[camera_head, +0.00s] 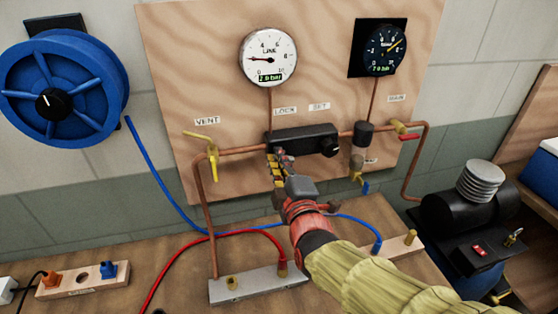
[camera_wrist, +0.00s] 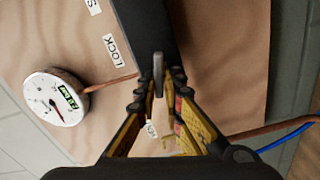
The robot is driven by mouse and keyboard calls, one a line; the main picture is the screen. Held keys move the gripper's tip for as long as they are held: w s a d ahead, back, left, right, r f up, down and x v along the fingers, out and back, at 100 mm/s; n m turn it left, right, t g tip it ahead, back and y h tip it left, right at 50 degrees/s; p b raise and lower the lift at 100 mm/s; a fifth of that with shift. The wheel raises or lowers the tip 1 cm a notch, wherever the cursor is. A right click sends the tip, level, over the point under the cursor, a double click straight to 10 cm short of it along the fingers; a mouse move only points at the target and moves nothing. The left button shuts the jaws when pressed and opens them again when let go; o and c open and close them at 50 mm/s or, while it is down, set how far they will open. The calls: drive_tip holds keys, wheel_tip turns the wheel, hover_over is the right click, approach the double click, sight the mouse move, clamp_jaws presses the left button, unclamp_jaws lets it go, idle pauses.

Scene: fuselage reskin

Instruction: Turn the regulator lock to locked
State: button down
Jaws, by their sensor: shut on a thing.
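The black regulator body (camera_head: 301,139) sits on the copper pipe on the plywood panel, with a LOCK label (camera_head: 285,110) above its left end and a SET label (camera_head: 319,106) further right. In the wrist view, the regulator lock, a small grey lever (camera_wrist: 158,64), stands at the edge of the dark regulator body near the LOCK label (camera_wrist: 116,50). My gripper (camera_head: 278,162) is at the left end of the regulator, from below. In the wrist view, its fingertips (camera_wrist: 157,90) are closed around the lever. In the head view the gripper hides the lever.
The LINE gauge (camera_head: 268,58) reads about 2 bar above the regulator; a dark gauge (camera_head: 385,51) is at right. Blue and red hoses cross the bench below.

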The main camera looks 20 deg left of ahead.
drive_tip(key=shift+f+n, duration=0.2)
drive_tip(key=shift+n, duration=1.4)
drive_tip(key=c, duration=2)
unclamp_jaws()
drive_tip(key=shift+o, duration=0.2)
drive_tip(key=v, duration=1.2)
